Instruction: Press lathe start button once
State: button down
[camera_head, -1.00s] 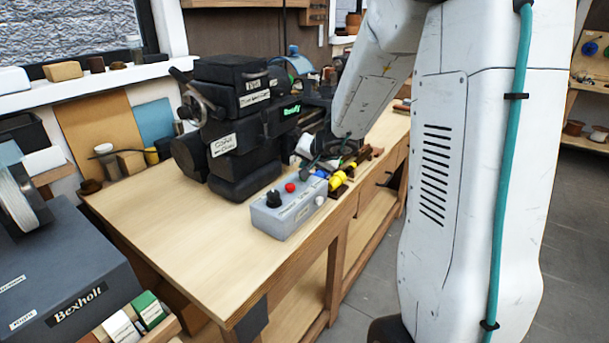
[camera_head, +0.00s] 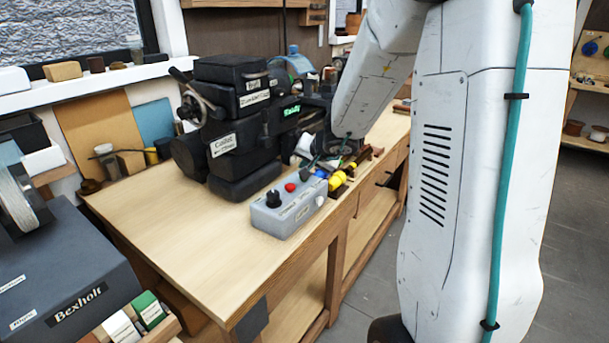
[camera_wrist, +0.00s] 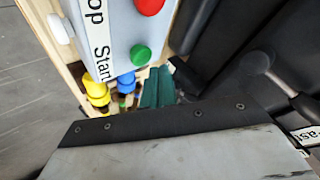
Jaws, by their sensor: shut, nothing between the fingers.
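The grey control box (camera_head: 288,213) stands on the bench in front of the black lathe (camera_head: 235,125). It carries a black knob (camera_head: 273,198) and a red button (camera_head: 290,187). In the wrist view the box (camera_wrist: 115,30) shows the red button (camera_wrist: 150,4), the green button (camera_wrist: 140,54) and a white label (camera_wrist: 98,40) reading "Start" beside the green one. My gripper (camera_wrist: 158,76) is shut and empty, its teal fingers just beside the green button. I cannot tell whether they touch it. In the head view my gripper is small and partly hidden near the box's far end.
Yellow and blue parts (camera_wrist: 97,88) lie close beyond the box, also seen in the head view (camera_head: 343,178). The lathe body stands close beside my gripper. The wooden bench top (camera_head: 200,240) is clear in front. A dark Bexholt case (camera_head: 70,270) is at lower left.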

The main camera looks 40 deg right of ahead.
jog(key=shift+f, duration=0.1)
dwell(0.4)
jog(key=shift+f, duration=0.35)
